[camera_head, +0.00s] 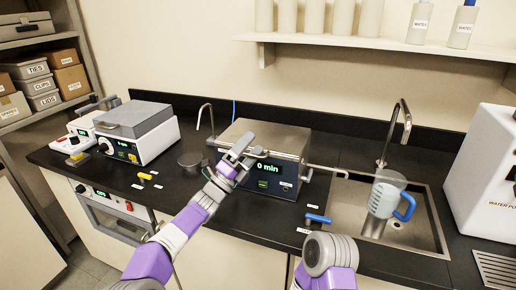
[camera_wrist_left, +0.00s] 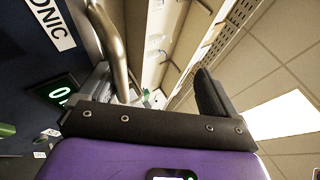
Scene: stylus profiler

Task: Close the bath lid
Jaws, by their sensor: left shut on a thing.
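The ultrasonic bath (camera_head: 270,180) is a dark-fronted box with a "0 min" display, standing on the counter in the middle of the head view. Its steel lid (camera_head: 272,138) lies across the top and looks about flat; whether it is fully seated I cannot tell. My left gripper (camera_head: 238,156) is at the front left of the lid, shut on the lid handle, with its fingers partly hiding it. A curved metal bar, seemingly the handle (camera_wrist_left: 112,45), shows in the left wrist view beside the fingers. My right arm enters at the bottom, but its gripper is not visible.
A sink (camera_head: 420,225) with a blue-handled jug (camera_head: 385,197) and a tap (camera_head: 397,125) is to the right. A white instrument (camera_head: 145,140) stands left. A round dark pot (camera_head: 191,161) sits beside the bath. A blue-handled tool (camera_head: 318,218) lies in front of it.

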